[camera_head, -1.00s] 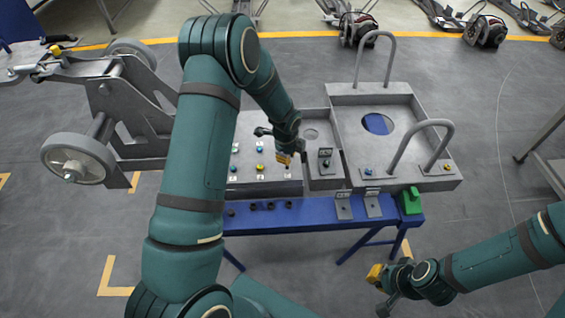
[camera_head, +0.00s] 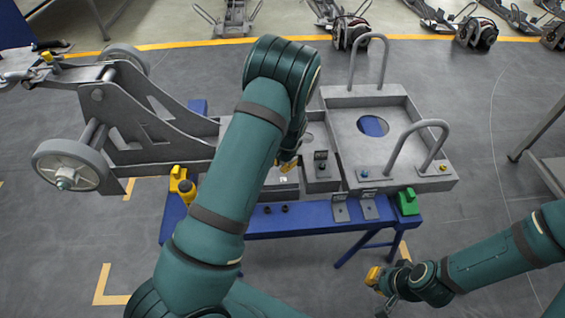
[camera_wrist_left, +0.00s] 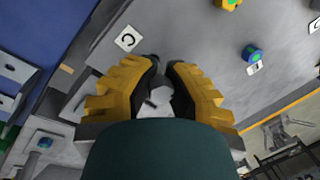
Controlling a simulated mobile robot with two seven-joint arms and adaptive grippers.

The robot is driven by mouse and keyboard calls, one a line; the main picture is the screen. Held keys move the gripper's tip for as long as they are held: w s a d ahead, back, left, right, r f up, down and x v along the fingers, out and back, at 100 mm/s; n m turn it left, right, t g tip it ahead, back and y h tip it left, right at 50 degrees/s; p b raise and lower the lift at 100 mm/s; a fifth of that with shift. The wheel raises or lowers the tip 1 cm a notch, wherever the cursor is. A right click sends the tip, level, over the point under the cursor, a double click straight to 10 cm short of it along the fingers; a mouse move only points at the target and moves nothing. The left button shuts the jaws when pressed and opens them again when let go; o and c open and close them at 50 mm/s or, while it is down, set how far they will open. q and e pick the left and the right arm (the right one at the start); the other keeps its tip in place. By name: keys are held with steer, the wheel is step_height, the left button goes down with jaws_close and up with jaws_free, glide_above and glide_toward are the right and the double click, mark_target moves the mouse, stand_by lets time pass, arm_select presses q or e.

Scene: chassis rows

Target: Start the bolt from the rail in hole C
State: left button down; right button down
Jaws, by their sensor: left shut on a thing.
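My left gripper (camera_head: 287,164) hangs over the grey plate with the lettered labels. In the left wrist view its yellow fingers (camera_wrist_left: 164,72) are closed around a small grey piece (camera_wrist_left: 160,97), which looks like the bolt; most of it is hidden. The white label C (camera_wrist_left: 127,38) lies on the plate just beyond the fingers, to the left. Hole C itself cannot be made out.
A blue-green bolt head (camera_wrist_left: 252,54) and a yellow one (camera_wrist_left: 230,3) sit on the plate. A grey tray with tall handles (camera_head: 405,170) stands at the right. A green block (camera_head: 407,202) is at the rail's right end, yellow bottles (camera_head: 183,185) at its left.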

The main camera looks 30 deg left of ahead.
arm_select(q)
steer(key=shift+n, duration=0.7)
steer(key=shift+f+b, duration=0.7)
steer(key=shift+f, duration=0.4)
stand_by(0.7)
steer(key=m, duration=0.4)
steer(key=shift+m, duration=0.6)
steer(key=shift+s+m+t, duration=0.1)
steer(key=shift+m+t, duration=0.2)
steer(key=shift+m, duration=0.6)
steer(key=m, duration=0.3)
steer(key=shift+f+h, duration=0.1)
steer(key=shift+h, duration=0.3)
